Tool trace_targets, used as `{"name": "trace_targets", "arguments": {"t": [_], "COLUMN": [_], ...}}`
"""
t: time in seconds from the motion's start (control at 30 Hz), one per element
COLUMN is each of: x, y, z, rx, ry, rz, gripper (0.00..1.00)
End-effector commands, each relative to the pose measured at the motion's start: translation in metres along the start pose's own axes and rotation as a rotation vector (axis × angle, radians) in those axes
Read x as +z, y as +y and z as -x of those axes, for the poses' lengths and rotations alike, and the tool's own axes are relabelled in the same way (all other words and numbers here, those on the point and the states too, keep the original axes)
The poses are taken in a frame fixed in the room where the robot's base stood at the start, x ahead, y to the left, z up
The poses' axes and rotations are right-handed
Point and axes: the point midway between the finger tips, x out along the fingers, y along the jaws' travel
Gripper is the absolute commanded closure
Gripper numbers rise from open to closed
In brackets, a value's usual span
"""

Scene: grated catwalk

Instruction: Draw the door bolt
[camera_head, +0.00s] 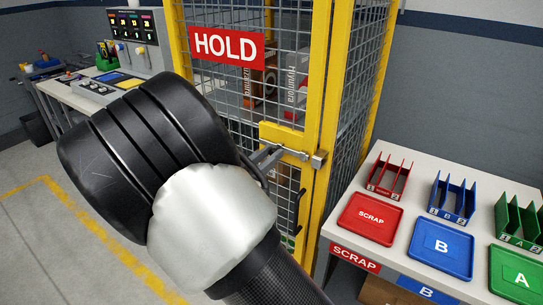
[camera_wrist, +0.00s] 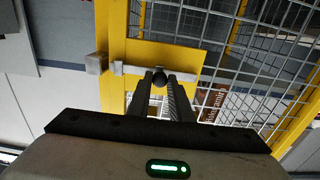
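The door bolt (camera_wrist: 125,69) is a pale metal bar across a yellow plate (camera_wrist: 175,54) on the mesh cage door. In the head view the bolt (camera_head: 294,153) runs to the block (camera_head: 319,159) on the yellow post. A dark round knob (camera_wrist: 159,77) sticks out from the bar. My gripper (camera_wrist: 160,82) has its fingertips on either side of the knob and looks shut on it, with no clear gap. In the head view my arm hides most of the gripper.
A red HOLD sign (camera_head: 226,44) hangs on the door, and a dark handle (camera_head: 300,210) sits below the bolt. On the right a table (camera_head: 398,209) carries trays and racks. A console (camera_head: 138,42) stands at the back left. The floor at left is clear.

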Motion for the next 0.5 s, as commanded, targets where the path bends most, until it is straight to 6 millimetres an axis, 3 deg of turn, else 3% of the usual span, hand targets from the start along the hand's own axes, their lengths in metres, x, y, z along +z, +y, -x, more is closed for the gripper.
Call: {"name": "trace_targets", "arguments": {"t": [0.03, 0.1, 0.5], "x": [-0.0015, -0.0014, -0.001], "y": [-0.0043, -0.0039, -0.0031], "z": [0.0011, 0.0012, 0.0085], "rx": [-0.01, -0.009, -0.008], "ry": [0.001, 0.001, -0.001], "rz": [-0.003, -0.003, -0.003], "gripper": [0.73, 0.64, 0.64]}}
